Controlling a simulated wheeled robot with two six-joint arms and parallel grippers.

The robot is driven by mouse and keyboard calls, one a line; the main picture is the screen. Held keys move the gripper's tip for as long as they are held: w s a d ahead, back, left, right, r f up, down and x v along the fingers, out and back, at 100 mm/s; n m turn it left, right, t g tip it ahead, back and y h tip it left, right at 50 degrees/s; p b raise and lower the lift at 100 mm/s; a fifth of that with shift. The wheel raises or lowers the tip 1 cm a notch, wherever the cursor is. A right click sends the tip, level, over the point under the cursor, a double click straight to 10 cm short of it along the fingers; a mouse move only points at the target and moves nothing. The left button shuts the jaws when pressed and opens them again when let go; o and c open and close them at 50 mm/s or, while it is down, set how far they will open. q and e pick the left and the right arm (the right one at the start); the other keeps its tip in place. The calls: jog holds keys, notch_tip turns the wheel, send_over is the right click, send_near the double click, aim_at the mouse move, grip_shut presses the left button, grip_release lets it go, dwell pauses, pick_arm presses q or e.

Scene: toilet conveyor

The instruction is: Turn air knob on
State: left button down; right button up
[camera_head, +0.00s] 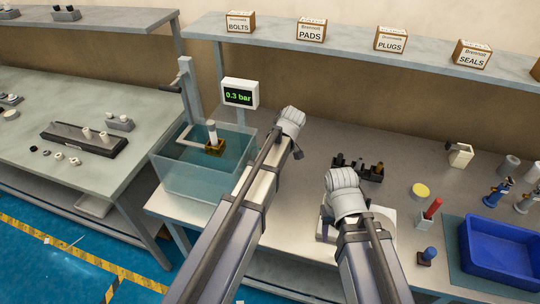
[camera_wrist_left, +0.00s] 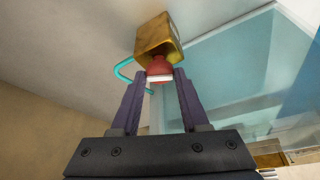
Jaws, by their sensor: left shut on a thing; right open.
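The red air knob (camera_wrist_left: 160,66) with a pale end sits on a brass block (camera_wrist_left: 158,40) in the left wrist view, and a cyan hose (camera_wrist_left: 122,72) curves beside it. My left gripper (camera_wrist_left: 159,78) is shut on the knob, with a purple finger on each side. In the head view the left arm reaches to the right of the water tank, and its own wrist hides the knob. My right gripper (camera_head: 331,217) is open, low over the bench front, and mostly hidden by its wrist. A display (camera_head: 239,95) reads 0.3 bar.
The clear water tank (camera_head: 190,178) stands left of my left arm, with a brass part (camera_head: 214,147) in it. Near my right arm are a dark holder (camera_head: 372,175), a yellow disc (camera_head: 420,191), a red-handled tool (camera_head: 432,210) and a blue bin (camera_head: 498,255). Labelled boxes line the shelf (camera_head: 350,48).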

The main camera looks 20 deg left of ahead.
pick_arm(q)
jog(key=n+g, duration=0.1)
jog(key=n, duration=0.4)
jog(key=shift+w+g+y, duration=0.15)
jog(key=shift+g+y, duration=0.15)
jog(key=shift+g, duration=0.1)
jog(key=shift+n, duration=0.3)
jog(key=shift+c, duration=2.2)
grip_release()
jog(key=shift+r, duration=0.1)
jog(key=p+v, duration=0.7)
jog(key=shift+d+r, duration=0.2)
jog(key=shift+r, duration=0.15)
